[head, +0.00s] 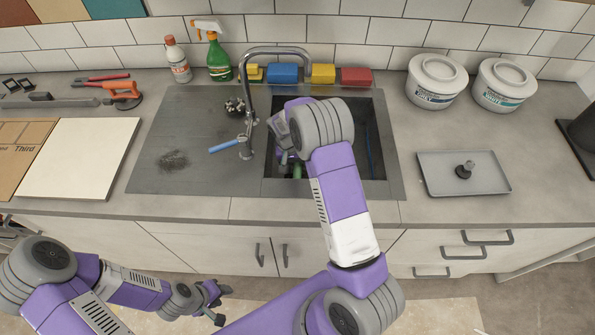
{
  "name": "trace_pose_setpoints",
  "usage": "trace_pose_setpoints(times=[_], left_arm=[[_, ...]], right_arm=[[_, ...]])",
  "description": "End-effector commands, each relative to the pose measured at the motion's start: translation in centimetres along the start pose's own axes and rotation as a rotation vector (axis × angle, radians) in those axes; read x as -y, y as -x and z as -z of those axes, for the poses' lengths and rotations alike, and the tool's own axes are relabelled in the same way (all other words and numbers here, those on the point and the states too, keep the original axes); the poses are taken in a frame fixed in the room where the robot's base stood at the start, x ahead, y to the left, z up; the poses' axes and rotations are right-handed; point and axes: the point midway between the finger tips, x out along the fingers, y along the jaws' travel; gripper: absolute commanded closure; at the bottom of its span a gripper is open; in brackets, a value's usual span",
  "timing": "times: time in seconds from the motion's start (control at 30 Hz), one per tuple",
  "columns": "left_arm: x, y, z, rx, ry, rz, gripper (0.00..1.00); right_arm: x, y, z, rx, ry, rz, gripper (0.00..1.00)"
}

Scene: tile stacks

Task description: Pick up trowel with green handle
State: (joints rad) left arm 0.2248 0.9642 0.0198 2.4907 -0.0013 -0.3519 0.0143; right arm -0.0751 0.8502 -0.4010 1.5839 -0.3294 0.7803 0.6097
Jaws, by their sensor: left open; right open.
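My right arm reaches over the sink basin (377,150), and its gripper (287,160) is down inside the basin near its left side. Much of that gripper is hidden by my own arm; it is open. A small green piece (297,171), which looks like the green handle of the trowel, shows in the basin just beside and below the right gripper. The rest of the trowel is hidden, and I cannot tell whether the gripper touches it. My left gripper (218,303) is open and empty, low in front of the cabinets.
The faucet (248,110) with its blue lever stands just left of the basin. Blue, yellow and red sponges (283,74) line the back edge. Two white tubs (437,80) and a grey tray (440,183) stand to the right. Pale tiles (80,160) lie at the left.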

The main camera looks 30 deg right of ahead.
Motion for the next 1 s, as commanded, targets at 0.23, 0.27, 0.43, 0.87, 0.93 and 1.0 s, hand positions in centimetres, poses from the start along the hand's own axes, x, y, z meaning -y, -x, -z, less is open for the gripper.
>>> trace_pose_setpoints(times=[0.23,0.27,0.43,0.87,0.93,1.0], left_arm=[[0.04,-0.11,0.0,0.0,0.0,0.0,0.57],[0.04,-0.11,0.0,0.0,0.0,0.0,0.57],[0.04,-0.11,0.0,0.0,0.0,0.0,0.57],[0.05,-0.12,0.0,0.0,0.0,0.0,0.57],[0.03,-0.08,-0.01,0.0,0.0,0.0,0.57],[-0.02,0.06,-0.01,0.0,0.0,0.0,0.57]], right_arm=[[0.01,-0.61,0.0,-0.001,0.0,0.001,0.41],[0.01,-0.6,0.0,-0.001,0.0,0.001,0.41],[0.01,-0.59,0.0,-0.001,0.001,0.001,0.67],[0.02,-0.53,0.04,-0.002,0.0,0.001,1.0],[-0.01,-0.38,0.05,-0.002,0.0,0.001,1.0],[-0.08,0.15,0.07,-0.003,0.0,0.002,1.0]])
